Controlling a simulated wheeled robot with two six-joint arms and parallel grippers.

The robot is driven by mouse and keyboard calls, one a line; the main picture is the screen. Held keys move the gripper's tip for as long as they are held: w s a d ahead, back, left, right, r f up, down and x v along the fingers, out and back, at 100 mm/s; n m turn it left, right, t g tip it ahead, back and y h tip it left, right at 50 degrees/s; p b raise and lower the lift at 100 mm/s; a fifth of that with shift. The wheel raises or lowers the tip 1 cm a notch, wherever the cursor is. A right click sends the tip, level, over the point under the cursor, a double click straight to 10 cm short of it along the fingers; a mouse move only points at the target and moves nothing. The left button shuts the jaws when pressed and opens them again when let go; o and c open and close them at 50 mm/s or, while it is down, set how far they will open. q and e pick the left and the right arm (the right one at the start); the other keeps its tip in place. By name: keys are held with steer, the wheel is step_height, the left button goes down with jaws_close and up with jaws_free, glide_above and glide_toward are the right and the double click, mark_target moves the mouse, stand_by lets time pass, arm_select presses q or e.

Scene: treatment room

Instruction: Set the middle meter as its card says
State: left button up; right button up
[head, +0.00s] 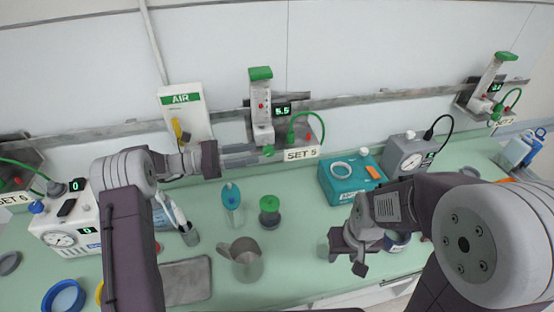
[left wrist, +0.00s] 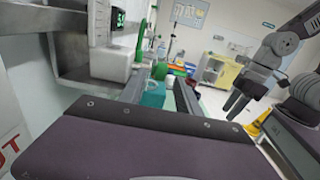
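The middle meter (head: 262,108) is a white upright body with a green cap, fixed to the wall rail. Its small display (head: 283,110) seems to read 5.5, though the digits are small. The card (head: 301,154) below it says SET 5. A green knob (head: 268,150) shows at the meter's foot. My left gripper (head: 258,153) points right, its fingertips at this knob; I cannot tell whether they touch it. Its fingers stand apart in the left wrist view (left wrist: 160,78). My right gripper (head: 345,255) is open and empty above the counter.
A teal box (head: 345,190), a grey gauge box (head: 408,152), a green-lidded jar (head: 269,212), a teal-topped bottle (head: 232,205) and a metal jug (head: 245,262) stand on the counter. Other meters are at far right (head: 488,88) and far left. A grey tray (head: 186,280) lies in front.

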mark_target(278, 151)
arm_select(q)
steer(key=d+p, duration=0.1)
steer(key=d, duration=0.2)
steer(key=w+d+p, duration=0.1)
steer(key=d, duration=0.2)
steer(key=d+p, duration=0.1)
steer(key=d, duration=0.2)
steer(key=shift+w+r, duration=0.15)
steer(key=shift+w, duration=0.15)
steer(key=shift+a, duration=0.1)
steer(key=shift+c, duration=0.9)
steer(key=shift+w, duration=0.1)
jaws_close()
steer(key=shift+y+p, duration=0.7)
steer(key=shift+p, duration=0.15)
steer(key=shift+f, duration=0.45)
